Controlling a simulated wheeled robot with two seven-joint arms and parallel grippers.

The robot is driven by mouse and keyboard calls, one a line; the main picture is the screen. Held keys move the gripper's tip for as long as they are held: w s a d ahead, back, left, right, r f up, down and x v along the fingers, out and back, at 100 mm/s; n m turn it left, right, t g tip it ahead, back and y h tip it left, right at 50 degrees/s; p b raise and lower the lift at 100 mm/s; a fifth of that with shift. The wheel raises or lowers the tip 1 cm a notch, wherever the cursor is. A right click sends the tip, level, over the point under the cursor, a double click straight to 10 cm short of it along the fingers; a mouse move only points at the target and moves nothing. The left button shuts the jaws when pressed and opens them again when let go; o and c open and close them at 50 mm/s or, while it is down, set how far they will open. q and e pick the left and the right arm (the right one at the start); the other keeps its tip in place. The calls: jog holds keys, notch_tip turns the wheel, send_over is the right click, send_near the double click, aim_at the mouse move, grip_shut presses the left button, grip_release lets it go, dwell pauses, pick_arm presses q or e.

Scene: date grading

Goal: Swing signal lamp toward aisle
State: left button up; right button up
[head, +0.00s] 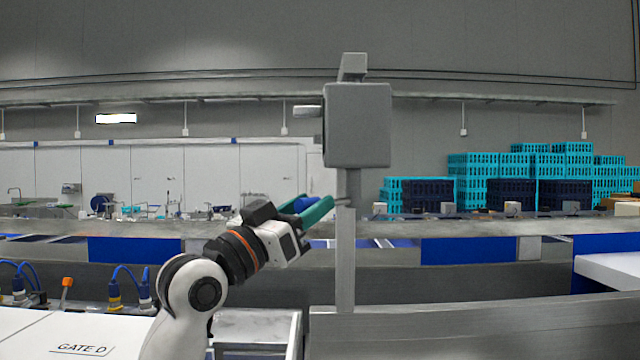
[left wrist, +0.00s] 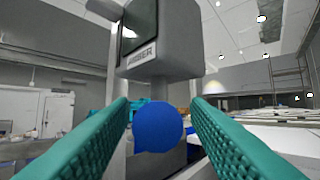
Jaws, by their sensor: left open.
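The signal lamp is a grey box-shaped head (head: 357,125) on a grey upright post (head: 346,250) in the middle of the head view. In the left wrist view the lamp head (left wrist: 172,62) looms overhead, with a dark face and a small, partly readable label. A round blue knob (left wrist: 157,127) shows below it, between my teal fingers; whether they touch it I cannot tell. The knob is partly hidden by a finger in the head view (head: 303,205). My left gripper (head: 318,208) is open, beside the post on its left. My right gripper is not in view.
A long grey rail or counter edge (head: 480,228) runs behind the post. Stacked turquoise and dark blue crates (head: 475,170) stand at the right. A white surface marked GATE D (head: 60,335) is at the lower left, with blue cables (head: 125,272) nearby.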

pick_arm(q)
jog(key=shift+p+x, duration=0.5)
jog(key=shift+x, duration=1.05)
grip_shut()
